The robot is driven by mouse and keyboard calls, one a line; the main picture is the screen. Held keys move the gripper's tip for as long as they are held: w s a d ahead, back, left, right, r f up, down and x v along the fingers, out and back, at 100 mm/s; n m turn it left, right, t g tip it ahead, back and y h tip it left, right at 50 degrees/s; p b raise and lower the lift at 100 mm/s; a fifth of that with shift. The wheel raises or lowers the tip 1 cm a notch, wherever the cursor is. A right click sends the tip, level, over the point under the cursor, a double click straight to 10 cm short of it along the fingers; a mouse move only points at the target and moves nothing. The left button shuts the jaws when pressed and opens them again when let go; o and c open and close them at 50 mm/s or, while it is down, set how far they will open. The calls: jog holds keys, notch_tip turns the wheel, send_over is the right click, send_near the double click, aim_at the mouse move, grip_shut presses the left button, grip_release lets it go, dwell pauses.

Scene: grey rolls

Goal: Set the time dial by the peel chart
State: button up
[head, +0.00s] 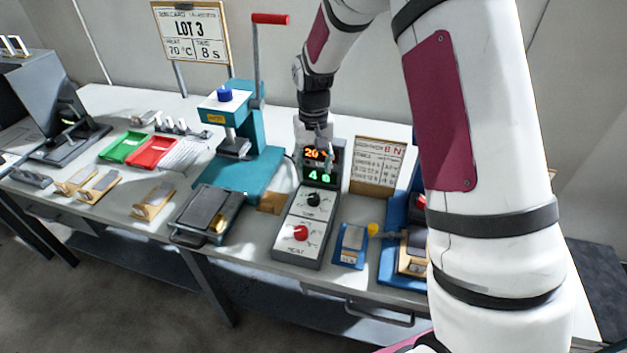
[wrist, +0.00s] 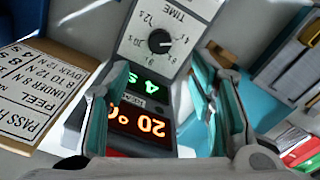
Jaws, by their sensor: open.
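The control box (head: 297,225) stands on the bench, with a red heat knob (head: 301,233) and a black time dial (head: 314,199) on its sloped face. The time dial also shows in the wrist view (wrist: 160,41), its white mark pointing right there. The display (head: 318,166) reads 20 in red and a green 4. The peel chart (head: 377,165) stands right of the box; in the wrist view the chart (wrist: 40,88) lists pass 8 to 12 N. My gripper (head: 318,135) is open and empty at the display, its fingers (wrist: 160,68) apart and clear of the dial.
A lot card (head: 191,40) behind reads LOT 3, heat 70 °C, time 8 s. A teal press (head: 245,150) with a red-handled lever stands left of the box. Green (head: 126,147) and red (head: 152,152) trays lie further left. A blue fixture (head: 398,245) is at right.

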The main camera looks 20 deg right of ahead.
notch_tip(320, 180, up, 2)
jog(key=shift+r, duration=0.1)
dwell(0.5)
jog(key=s+r+t, duration=0.2)
jog(key=s+r, duration=0.9)
jog(key=r, duration=0.5)
jog(key=s+r+t, duration=0.1)
jog(key=s+r, duration=0.1)
jog(key=s, duration=0.7)
jog(key=s+r+n+t, duration=0.1)
jog(key=s+r+t, duration=0.1)
jog(key=s, duration=0.8)
jog(key=shift+s+r, duration=0.15)
jog(key=shift+r, duration=0.3)
